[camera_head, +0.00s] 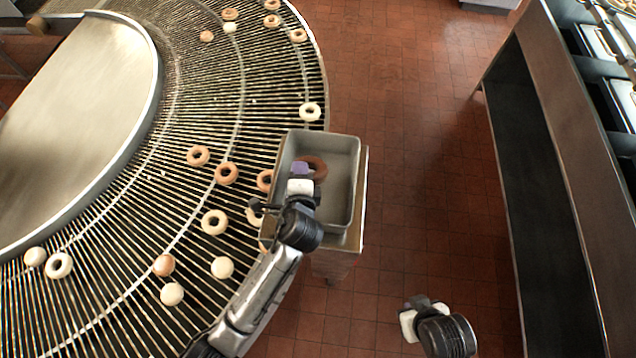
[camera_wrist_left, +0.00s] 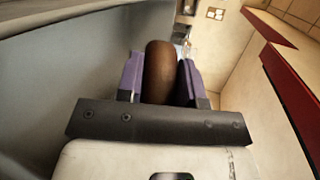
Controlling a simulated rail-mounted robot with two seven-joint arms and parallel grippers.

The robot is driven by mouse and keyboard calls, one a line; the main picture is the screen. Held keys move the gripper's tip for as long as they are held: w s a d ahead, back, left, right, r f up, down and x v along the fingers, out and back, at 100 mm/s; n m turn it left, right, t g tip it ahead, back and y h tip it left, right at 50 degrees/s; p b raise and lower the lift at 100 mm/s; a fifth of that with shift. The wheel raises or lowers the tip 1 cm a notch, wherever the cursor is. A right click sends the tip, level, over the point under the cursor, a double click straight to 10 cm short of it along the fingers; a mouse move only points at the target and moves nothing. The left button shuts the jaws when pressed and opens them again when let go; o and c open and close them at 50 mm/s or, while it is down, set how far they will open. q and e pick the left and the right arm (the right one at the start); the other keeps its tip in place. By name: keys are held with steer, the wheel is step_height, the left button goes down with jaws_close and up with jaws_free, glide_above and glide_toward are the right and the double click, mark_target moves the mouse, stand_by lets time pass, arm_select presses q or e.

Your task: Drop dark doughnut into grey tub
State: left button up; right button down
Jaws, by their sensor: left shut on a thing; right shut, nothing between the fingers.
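The dark doughnut (camera_head: 317,166) is brown and held in my left gripper (camera_head: 301,170), over the grey tub (camera_head: 342,193). In the left wrist view the doughnut (camera_wrist_left: 160,72) stands on edge between the two purple fingers of the left gripper (camera_wrist_left: 161,78), which are shut on it. The tub is a rectangular metal pan, and a grey wall fills the left of the wrist view. I cannot tell how far the doughnut is above the tub floor. My right gripper (camera_head: 417,312) is low in the head view, over the floor, shut and empty.
A curved wire conveyor (camera_head: 120,290) carries several light and brown doughnuts left of the tub. The tub rests on a metal stand (camera_head: 340,262). A long steel counter (camera_head: 570,180) stands at the right. Red tiled floor (camera_head: 420,150) lies open between them.

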arm_select(q)
steer(key=shift+f, duration=0.35)
steer(key=o, duration=1)
steer(key=shift+b+v, duration=0.6)
steer(key=shift+v, duration=6.35)
